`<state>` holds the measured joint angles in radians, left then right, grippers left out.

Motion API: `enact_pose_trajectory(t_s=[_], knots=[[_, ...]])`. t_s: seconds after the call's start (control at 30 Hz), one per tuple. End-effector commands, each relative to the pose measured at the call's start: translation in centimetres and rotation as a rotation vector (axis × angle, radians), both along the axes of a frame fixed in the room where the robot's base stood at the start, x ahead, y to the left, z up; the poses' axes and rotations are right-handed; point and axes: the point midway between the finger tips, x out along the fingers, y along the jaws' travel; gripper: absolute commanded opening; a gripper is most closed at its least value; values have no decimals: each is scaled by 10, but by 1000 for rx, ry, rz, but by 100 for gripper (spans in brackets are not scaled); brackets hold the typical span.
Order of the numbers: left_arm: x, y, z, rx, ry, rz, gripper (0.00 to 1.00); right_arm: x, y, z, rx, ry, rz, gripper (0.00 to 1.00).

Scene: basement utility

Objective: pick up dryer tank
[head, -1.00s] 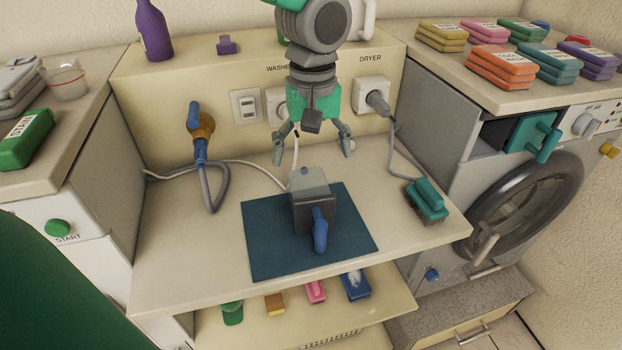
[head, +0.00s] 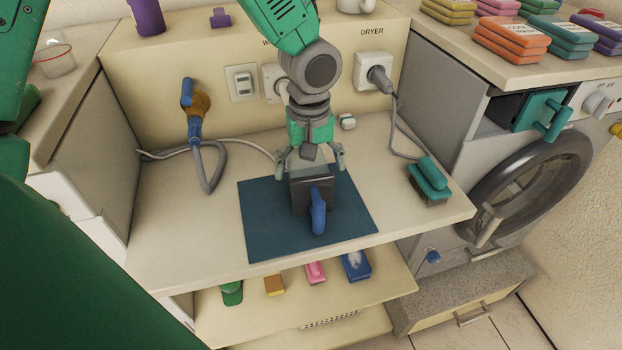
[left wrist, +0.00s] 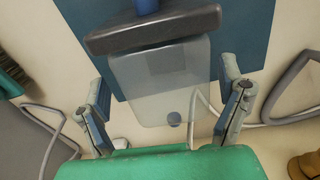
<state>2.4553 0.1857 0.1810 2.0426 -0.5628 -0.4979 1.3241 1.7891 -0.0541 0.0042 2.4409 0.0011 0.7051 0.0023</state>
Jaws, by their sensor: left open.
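The tank (head: 301,193) lies on a dark blue mat (head: 262,225) on the counter, with a dark grey front plate, a blue handle (head: 318,210) facing me and a clear body behind. In the left wrist view the clear body (left wrist: 160,85) shows a round dark spot near its end. My left gripper (head: 311,165) is open above the rear of the tank. In the left wrist view its two fingers (left wrist: 164,88) stand on either side of the clear body, with gaps. I cannot see the right gripper.
A teal brush (head: 430,182) lies to the right on the counter. A blue-handled hose (head: 198,135) hangs left. Wall sockets, one with a grey plug (head: 380,78), stand behind. At right is a machine with a round door (head: 530,185) and a teal-handled drawer (head: 543,112).

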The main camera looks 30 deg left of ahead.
Motion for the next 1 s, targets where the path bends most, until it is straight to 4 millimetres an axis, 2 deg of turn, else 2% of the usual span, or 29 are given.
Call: enact_pose_trajectory(t_s=[0.03, 0.17, 0.43, 0.57, 0.6, 1.0], knots=[[0, 1, -10, -3, 3, 1, 88, 0, 0, -2, 0, 0, 0, 40], [0, 2, -23, -4, 2, 2, 88, 0, 0, -3, 0, 0, 1, 40], [0, 0, -25, 1, 0, 0, 88, 0, 0, -3, 1, 0, 1, 40], [0, -2, -25, 2, 1, 0, 43, 0, 0, -3, 0, 0, 1, 40], [0, -2, -25, 1, 1, 0, 37, 0, 0, -3, 0, 0, 1, 40], [0, -1, -25, -3, 3, 0, 36, 0, 0, -3, 0, 0, 1, 40]])
